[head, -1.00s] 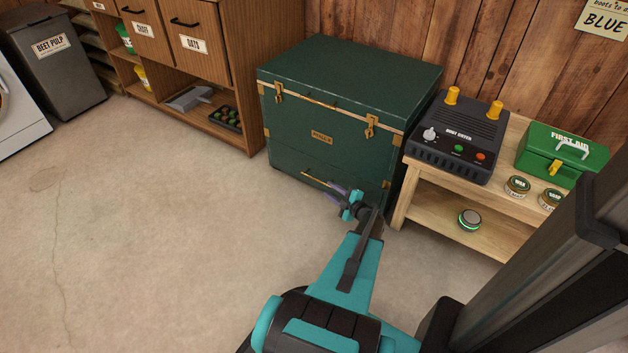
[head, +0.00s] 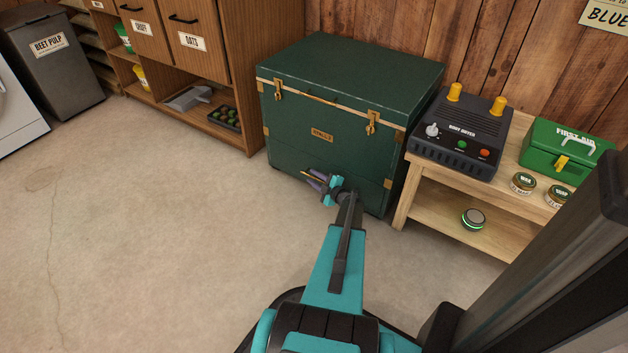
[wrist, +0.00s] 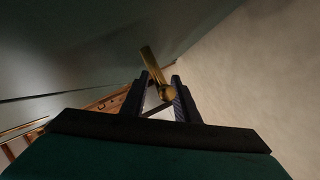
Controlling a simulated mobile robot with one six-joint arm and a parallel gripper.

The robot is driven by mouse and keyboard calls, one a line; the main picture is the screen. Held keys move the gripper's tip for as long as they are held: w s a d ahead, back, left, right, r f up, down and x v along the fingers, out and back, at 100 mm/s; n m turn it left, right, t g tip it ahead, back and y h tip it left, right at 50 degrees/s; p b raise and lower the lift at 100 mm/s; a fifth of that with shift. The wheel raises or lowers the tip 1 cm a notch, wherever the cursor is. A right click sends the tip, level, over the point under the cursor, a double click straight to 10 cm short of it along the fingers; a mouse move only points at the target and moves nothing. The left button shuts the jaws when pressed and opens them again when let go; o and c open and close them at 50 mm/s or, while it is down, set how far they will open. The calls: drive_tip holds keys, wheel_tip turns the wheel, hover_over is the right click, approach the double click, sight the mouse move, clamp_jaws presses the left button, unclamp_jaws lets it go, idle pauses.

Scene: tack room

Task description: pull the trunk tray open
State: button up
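The dark green trunk (head: 345,110) stands against the wood wall, its lid down and its brass latches on the front. The tray front (head: 290,160) is the low part of the trunk's front face, and it looks flush with the trunk. A brass bar handle (head: 306,174) is on it, partly hidden by my gripper (head: 318,180). In the wrist view, the handle (wrist: 153,66) runs slantwise, its near end between the fingers of my gripper (wrist: 161,80). The fingers stand apart, with a gap showing on the handle's left side. I cannot tell whether either finger touches it.
A low wooden bench (head: 425,178) stands close on the trunk's right, holding a black boot dryer (head: 462,132) and a green first aid box (head: 565,150). A wooden cabinet (head: 235,75) is on the left. The floor (head: 150,220) before the trunk is clear.

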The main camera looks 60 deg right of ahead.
drive_tip(key=shift+w, duration=0.1)
clamp_jaws()
idle(0.4)
